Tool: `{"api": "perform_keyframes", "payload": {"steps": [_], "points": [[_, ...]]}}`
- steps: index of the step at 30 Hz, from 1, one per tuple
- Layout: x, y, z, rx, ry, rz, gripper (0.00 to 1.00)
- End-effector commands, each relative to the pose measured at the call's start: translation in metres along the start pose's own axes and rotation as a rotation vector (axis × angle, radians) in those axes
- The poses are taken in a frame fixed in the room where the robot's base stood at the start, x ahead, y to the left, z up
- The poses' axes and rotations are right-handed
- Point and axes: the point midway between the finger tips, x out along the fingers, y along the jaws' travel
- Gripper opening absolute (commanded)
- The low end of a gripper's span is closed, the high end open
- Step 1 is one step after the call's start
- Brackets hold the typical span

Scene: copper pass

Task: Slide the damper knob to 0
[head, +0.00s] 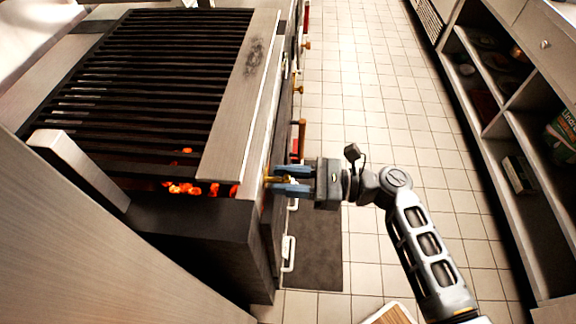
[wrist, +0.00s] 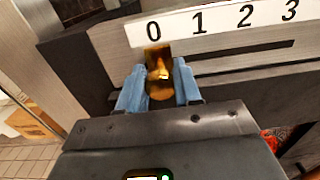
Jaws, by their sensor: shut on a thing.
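The damper knob (wrist: 158,75) is a brass-coloured piece on the front of the grill, in the wrist view. It sits directly below the 0 on a white scale (wrist: 215,22) marked 0, 1, 2, 3. A dark slot (wrist: 240,57) runs to the right of it. My gripper (wrist: 159,88) has its blue fingers on both sides of the knob, shut on it. In the head view my gripper (head: 284,180) reaches the grill's front face from the right, and a bit of brass shows between the fingers.
The grill (head: 150,85) has black bars and glowing coals (head: 190,188) near its front corner. More brass handles (head: 298,90) stick out along its front. A dark mat (head: 315,250) lies on the tiled floor. Open shelves (head: 510,110) stand at right; the aisle between is clear.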

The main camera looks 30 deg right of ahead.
Motion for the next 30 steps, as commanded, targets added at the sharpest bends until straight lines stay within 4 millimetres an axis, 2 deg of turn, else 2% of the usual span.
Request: {"api": "perform_keyframes", "payload": {"steps": [6,7,13,23,30], "points": [[0.0,0.005,-0.001,0.004,-0.002,0.015,0.0],[0.0,0.006,-0.001,0.004,-0.002,0.015,0.35],[0.0,0.005,-0.001,0.004,-0.001,0.014,0.54],[-0.004,0.003,-0.001,0.002,-0.001,0.008,0.55],[-0.039,0.003,-0.003,0.002,-0.001,0.007,0.55]]}}
